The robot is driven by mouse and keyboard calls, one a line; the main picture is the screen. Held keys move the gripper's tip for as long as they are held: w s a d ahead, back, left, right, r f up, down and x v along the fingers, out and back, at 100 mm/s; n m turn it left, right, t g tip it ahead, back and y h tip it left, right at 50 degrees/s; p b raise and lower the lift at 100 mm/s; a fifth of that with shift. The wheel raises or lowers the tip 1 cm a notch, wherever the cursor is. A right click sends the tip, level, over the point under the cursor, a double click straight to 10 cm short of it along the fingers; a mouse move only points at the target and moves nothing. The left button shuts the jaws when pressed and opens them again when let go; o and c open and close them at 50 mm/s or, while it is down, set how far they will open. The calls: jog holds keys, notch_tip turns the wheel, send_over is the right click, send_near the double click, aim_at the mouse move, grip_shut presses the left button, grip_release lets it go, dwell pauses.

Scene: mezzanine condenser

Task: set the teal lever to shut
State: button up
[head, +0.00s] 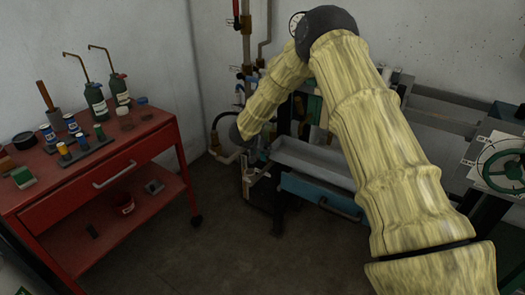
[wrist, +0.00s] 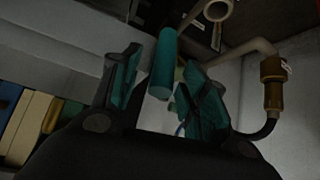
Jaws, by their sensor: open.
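The teal lever (wrist: 163,72) shows in the wrist view as a rounded teal bar reaching down from the top middle. Its end lies between the two fingers of my gripper (wrist: 160,58) in the picture, with gaps on both sides. The fingers have teal pads and are spread open; I cannot tell how deep the bar sits between them. In the head view my arm reaches down to the pipework in the back corner, and my gripper and the lever are mostly hidden there.
A pale pipe with a brass fitting (wrist: 273,82) is close right of my gripper. In the head view a red cart (head: 95,185) with bottles stands left, a grey trough (head: 310,160) over a blue drawer (head: 318,193) right of my gripper, and a green handwheel (head: 503,170) far right. The middle floor is clear.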

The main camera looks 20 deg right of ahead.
jog(key=v, duration=1)
jog(key=shift+a, duration=0.1)
